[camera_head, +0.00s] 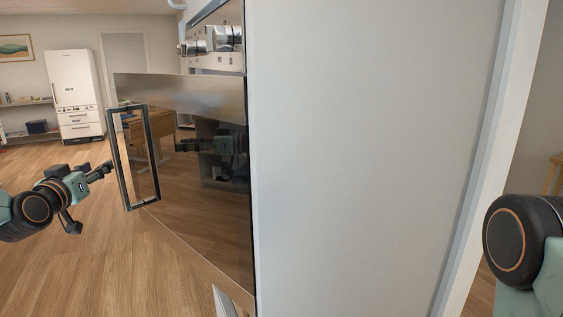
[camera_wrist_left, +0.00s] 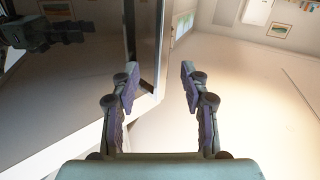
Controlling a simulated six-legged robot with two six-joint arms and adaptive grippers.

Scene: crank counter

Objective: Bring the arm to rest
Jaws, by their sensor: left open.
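My left gripper (camera_head: 92,198) is open at the left of the head view, with its two fingers spread apart. It is just left of the frame-shaped handle (camera_head: 117,160) of a dark, glossy oven door (camera_head: 205,200). In the wrist view, the open left gripper (camera_wrist_left: 160,82) has nothing between its fingers. The dark door (camera_wrist_left: 75,95) fills the left of that view and reflects the arm. Whether a finger touches the handle cannot be told. My right gripper is not in view; only part of my right arm shows at the right edge.
A control panel with knobs (camera_head: 222,39) is above the door. A large pale side panel (camera_head: 370,150) fills the middle and right. A white fridge (camera_head: 75,90) and a shelf (camera_head: 30,103) stand at the back left. The wooden floor (camera_head: 110,270) around the left gripper looks clear.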

